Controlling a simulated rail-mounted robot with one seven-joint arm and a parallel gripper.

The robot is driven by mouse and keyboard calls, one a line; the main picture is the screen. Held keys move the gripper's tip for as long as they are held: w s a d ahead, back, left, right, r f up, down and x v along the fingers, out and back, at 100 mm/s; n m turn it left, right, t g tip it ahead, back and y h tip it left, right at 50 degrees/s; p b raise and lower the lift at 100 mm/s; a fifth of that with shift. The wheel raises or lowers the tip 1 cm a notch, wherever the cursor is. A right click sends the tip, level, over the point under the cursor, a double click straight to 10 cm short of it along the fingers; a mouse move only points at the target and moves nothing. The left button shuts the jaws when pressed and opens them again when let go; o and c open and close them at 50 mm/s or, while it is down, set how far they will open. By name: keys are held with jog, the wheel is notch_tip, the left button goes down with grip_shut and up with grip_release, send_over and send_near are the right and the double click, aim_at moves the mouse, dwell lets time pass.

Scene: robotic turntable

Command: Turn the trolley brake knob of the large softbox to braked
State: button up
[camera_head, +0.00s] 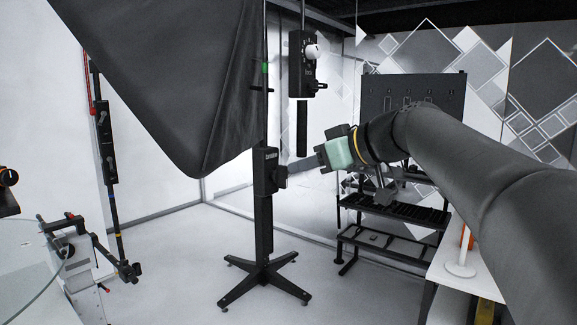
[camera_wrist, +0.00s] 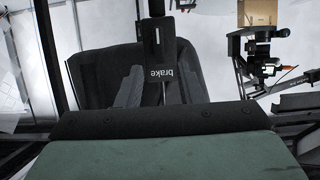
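The large softbox (camera_head: 185,70) is a big black hood at the upper left of the head view. Under it, a black stand column carries a brake box (camera_head: 265,168) with a dark knob (camera_head: 281,177) on its right side. In the wrist view a black panel marked "brake" (camera_wrist: 161,72) shows upside down; the knob's setting cannot be read.
A black control box with a white knob (camera_head: 312,51) hangs above my gripper. The star-shaped stand foot (camera_head: 264,278) is on the open white floor. A black shelf rack (camera_head: 395,210) and a white table (camera_head: 465,285) are at the right. Another stand (camera_head: 106,150) is at the left.

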aim_at(286, 170)
jog(key=x, duration=0.5)
jog(key=shift+w+a+f+p, duration=0.1)
jog(key=shift+a+p, duration=0.05)
jog(key=shift+p, duration=0.25)
jog(key=c, duration=0.7)
jog(key=shift+o, duration=0.2)
